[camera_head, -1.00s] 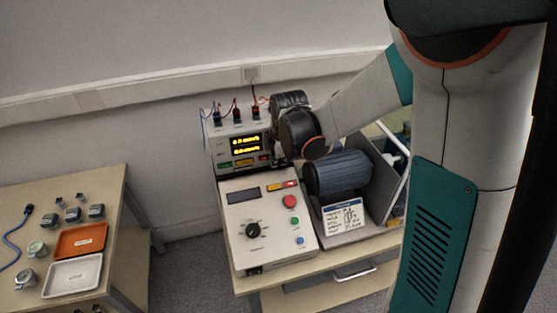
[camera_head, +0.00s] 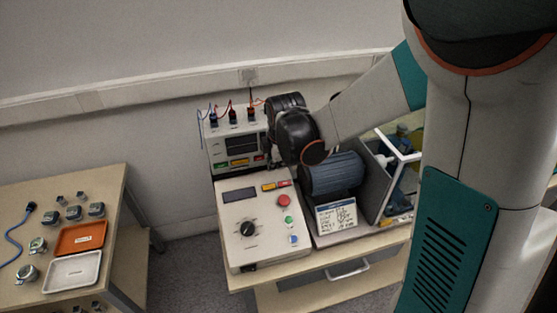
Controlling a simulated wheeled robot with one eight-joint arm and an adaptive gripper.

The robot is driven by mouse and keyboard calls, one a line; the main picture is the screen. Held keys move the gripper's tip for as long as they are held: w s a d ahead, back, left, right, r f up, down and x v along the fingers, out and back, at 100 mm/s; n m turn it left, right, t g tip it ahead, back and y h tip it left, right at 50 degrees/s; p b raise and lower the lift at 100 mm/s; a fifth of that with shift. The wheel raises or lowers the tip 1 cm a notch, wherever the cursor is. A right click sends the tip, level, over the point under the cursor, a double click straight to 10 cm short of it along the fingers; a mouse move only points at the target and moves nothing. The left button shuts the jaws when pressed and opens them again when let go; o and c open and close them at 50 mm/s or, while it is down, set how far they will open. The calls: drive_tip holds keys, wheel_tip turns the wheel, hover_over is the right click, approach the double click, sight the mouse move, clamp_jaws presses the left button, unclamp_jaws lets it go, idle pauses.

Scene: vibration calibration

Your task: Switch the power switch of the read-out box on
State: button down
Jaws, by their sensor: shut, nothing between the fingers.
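The read-out box (camera_head: 222,152) is the grey box at the back of the bench, with cables plugged in along its top. Its display (camera_head: 241,144) is dark. Green, yellow and red labels or keys run along the lower front. I cannot make out the power switch; the box's right front edge is partly hidden by my gripper. My gripper (camera_head: 269,163) is shut and empty, pointing down at the right end of the box front, close to the red mark. I cannot tell whether it touches the box.
A control box (camera_head: 264,226) with a black knob and red, green and blue buttons stands in front. A dark blue cylinder (camera_head: 335,174) and a white label card (camera_head: 337,216) are to the right. A side table (camera_head: 110,215) with trays is at the left.

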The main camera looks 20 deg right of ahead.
drive_tip(key=p+v, duration=0.3)
drive_tip(key=v, duration=0.7)
drive_tip(key=shift+s, duration=0.25)
drive_tip(key=shift+s+d+f+m+t+y, duration=0.25)
drive_tip(key=shift+s+d+f+y, duration=0.1)
drive_tip(key=shift+d+y, duration=0.45)
drive_tip(key=shift+s+d+f+m+t+y, duration=0.2)
drive_tip(key=shift+s+d+f+y, duration=0.15)
drive_tip(key=shift+d+y, duration=0.35)
drive_tip(key=shift+s+d+f+m+t+y, duration=0.15)
drive_tip(key=shift+s+d+f+t+y, duration=0.15)
drive_tip(key=shift+d+y, duration=0.5)
drive_tip(key=shift+f, duration=0.1)
